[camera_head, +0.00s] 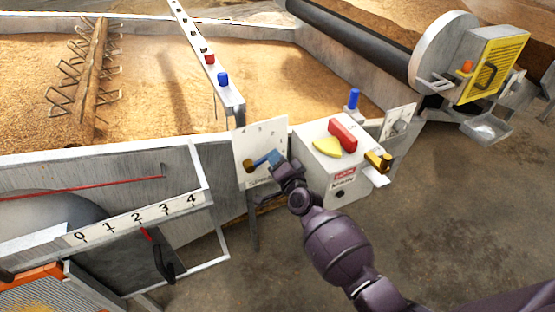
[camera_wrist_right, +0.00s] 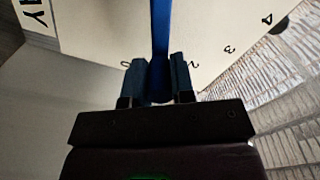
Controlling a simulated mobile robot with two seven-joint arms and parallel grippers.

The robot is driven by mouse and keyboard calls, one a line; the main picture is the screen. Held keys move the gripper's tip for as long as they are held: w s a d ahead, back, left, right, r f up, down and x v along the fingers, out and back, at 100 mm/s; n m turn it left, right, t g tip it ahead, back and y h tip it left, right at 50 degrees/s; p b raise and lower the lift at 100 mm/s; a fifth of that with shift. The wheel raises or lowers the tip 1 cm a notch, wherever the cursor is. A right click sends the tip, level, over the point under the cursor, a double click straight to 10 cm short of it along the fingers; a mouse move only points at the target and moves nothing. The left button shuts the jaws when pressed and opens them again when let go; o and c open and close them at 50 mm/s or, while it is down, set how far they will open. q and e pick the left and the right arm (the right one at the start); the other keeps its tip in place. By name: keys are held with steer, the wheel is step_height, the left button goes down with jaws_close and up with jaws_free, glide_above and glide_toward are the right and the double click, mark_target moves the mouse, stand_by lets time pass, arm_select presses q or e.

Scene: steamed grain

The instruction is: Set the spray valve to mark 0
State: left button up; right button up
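The spray valve is a white panel (camera_head: 246,142) on the trough's near side. It has a brass pivot (camera_head: 249,167) and a lever with a blue handle, pointing right and slightly up from the pivot. My right gripper (camera_head: 276,162) is at the handle's outer end. In the right wrist view, the blue handle (camera_wrist_right: 160,40) runs between the two fingers of my right gripper (camera_wrist_right: 160,78), which look closed on its sides. Marks 2, 3 and 4 on the panel (camera_wrist_right: 100,30) show to the right of the handle; another mark left of it is partly hidden. My left gripper is out of view.
A white box (camera_head: 320,165) with red and yellow parts stands right of the panel. A scale (camera_head: 140,220) marked 0 to 4 with a red pointer is at lower left. The grain trough (camera_head: 290,60) lies behind. The floor at right is open.

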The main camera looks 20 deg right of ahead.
jaws_close()
steer(key=shift+f, duration=0.25)
steer(key=shift+d+f+m+b, duration=0.1)
steer(key=shift+f+m+b, duration=0.25)
steer(key=shift+m, duration=0.15)
arm_select(q)
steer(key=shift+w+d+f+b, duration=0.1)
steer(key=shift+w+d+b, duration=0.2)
steer(key=shift+b, duration=0.55)
arm_select(e)
step_height(320, 180, down, 2)
steer(key=m, duration=0.3)
steer(key=shift+d+f+m, duration=0.1)
steer(key=shift+d+m, duration=0.05)
steer(key=shift+m, duration=0.25)
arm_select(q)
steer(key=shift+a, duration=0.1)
arm_select(e)
steer(key=o, duration=0.8)
jaws_free()
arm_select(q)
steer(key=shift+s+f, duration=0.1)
